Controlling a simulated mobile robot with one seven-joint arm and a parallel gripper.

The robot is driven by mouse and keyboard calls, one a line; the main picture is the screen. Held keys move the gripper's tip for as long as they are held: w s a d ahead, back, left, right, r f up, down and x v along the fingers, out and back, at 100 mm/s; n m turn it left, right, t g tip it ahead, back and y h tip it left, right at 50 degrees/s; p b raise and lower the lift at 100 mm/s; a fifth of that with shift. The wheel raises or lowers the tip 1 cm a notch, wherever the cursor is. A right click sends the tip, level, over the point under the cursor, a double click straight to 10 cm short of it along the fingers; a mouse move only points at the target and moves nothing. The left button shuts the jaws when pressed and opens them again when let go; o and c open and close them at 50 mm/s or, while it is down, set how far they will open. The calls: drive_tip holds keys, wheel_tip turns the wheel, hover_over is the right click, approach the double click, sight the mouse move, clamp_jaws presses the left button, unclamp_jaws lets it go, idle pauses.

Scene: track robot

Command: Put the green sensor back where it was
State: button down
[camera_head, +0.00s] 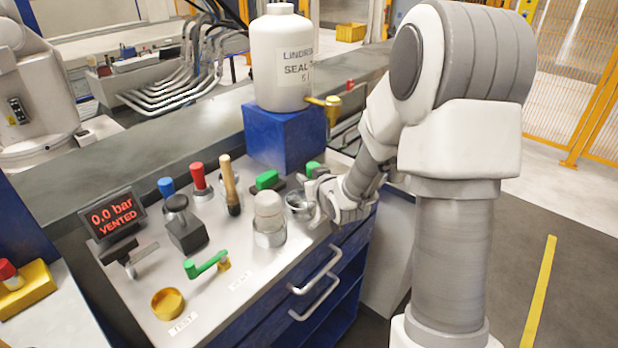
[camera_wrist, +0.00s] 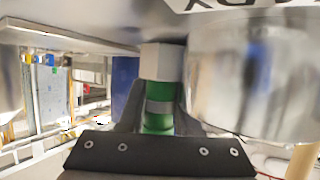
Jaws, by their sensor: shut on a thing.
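My gripper (camera_head: 322,205) is low over the right end of the light bench top (camera_head: 215,300), beside a shiny metal cup (camera_head: 298,203). In the wrist view my gripper (camera_wrist: 158,125) is shut on the green sensor (camera_wrist: 158,122), which has a grey band and a pale hex end. The metal cup (camera_wrist: 240,80) stands close to the sensor's right there. In the head view a green top (camera_head: 313,168) shows just behind my gripper; I cannot tell whether it is the held sensor. The sensor's seat cannot be made out.
A large white jug (camera_head: 283,60) sits on a blue box (camera_head: 285,135) behind. A green-handled valve (camera_head: 206,264) is in front.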

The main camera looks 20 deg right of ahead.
drive_tip(key=c, duration=0.6)
unclamp_jaws()
